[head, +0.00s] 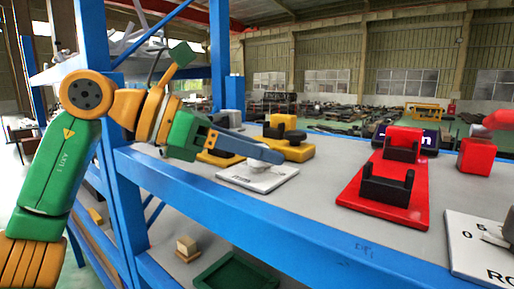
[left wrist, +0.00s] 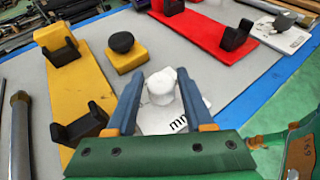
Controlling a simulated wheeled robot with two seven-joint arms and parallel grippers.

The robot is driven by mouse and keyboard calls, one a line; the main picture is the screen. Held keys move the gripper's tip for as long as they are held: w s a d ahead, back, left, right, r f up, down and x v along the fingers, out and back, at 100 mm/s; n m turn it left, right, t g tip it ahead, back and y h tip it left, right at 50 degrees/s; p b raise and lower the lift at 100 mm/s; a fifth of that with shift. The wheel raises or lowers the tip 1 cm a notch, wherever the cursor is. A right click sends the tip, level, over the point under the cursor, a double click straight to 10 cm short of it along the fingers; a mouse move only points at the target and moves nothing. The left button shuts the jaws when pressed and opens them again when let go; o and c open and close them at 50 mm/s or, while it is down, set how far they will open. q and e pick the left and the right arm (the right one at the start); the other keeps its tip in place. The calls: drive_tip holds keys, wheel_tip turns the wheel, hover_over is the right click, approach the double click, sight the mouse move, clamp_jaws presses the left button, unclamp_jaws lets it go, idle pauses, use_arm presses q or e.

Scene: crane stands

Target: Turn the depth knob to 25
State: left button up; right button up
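A pale round knob (left wrist: 162,88) stands on a white plate (left wrist: 200,112) marked "mm" in the left wrist view; the rest of its scale is hidden, so I cannot read its setting. In the head view the same white plate (head: 258,178) lies on the blue-edged bench, the knob partly behind my finger. My left gripper (left wrist: 162,82) has its two blue fingers apart, one on each side of the knob. I cannot tell whether they touch it.
A yellow stand (left wrist: 78,83) with black cradles and a yellow block (left wrist: 126,58) with a black knob are beside the plate. A red stand (head: 383,193) and another white plate (head: 476,250) lie to the right. A blue post (head: 90,60) rises near my left arm.

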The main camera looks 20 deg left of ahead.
use_arm(q)
clamp_jaws()
drive_tip(key=shift+f, duration=0.1)
drive_tip(key=shift+n+t+y+b, duration=0.5)
drive_tip(key=shift+n, duration=0.1)
drive_tip(key=shift+o, duration=1.9)
unclamp_jaws()
drive_tip(key=shift+d, duration=0.15)
drive_tip(key=v, duration=0.7)
drive_tip(key=shift+s, duration=0.15)
